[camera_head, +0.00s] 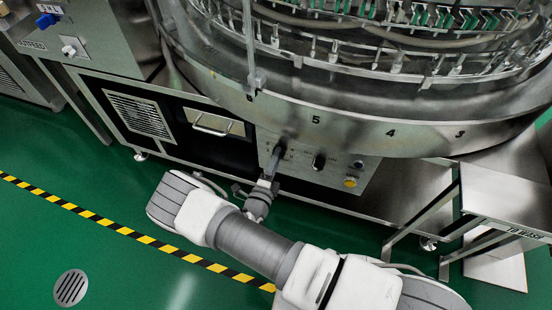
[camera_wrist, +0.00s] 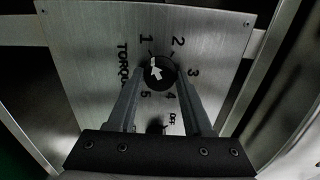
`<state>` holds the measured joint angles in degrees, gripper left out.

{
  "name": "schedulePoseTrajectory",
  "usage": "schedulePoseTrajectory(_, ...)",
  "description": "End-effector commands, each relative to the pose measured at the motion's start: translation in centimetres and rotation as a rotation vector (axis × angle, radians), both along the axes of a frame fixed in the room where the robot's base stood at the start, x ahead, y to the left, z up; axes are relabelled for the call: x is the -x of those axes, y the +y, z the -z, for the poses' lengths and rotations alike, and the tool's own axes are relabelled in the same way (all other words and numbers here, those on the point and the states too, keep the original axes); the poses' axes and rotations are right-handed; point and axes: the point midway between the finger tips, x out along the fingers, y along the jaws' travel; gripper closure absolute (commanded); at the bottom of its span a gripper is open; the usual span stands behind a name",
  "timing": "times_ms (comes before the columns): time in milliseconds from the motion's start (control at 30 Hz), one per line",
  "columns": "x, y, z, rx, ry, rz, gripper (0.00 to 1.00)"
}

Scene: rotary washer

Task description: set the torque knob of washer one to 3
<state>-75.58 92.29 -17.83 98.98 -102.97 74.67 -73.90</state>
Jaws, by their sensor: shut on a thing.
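The torque knob (camera_wrist: 158,74) is dark and round with a white arrow mark on its face. It sits on a brushed metal panel (camera_wrist: 85,35) with the word TORQUE at its left and the numbers 1 to 5 around it in the wrist view. One end of the white mark lies toward 1; I cannot tell for certain which end is the tip. My gripper (camera_wrist: 158,84) is shut on the knob, one finger on each side.
The round washer drum (camera_head: 350,128) overhangs above. A metal stand (camera_head: 500,195) is at the right. Green floor (camera_head: 130,275) is open in front.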

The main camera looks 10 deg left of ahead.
Motion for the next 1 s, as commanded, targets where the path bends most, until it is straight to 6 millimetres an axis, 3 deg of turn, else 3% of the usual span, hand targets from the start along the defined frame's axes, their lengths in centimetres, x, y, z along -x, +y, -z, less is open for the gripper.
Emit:
schedulePoseTrajectory(267, 0.07, 0.0, -0.09, -0.149, -0.012, -0.001, 1.0)
schedulePoseTrajectory(1000, 0.1, 0.0, -0.09, -0.84, -0.065, 0.0, 1.0)
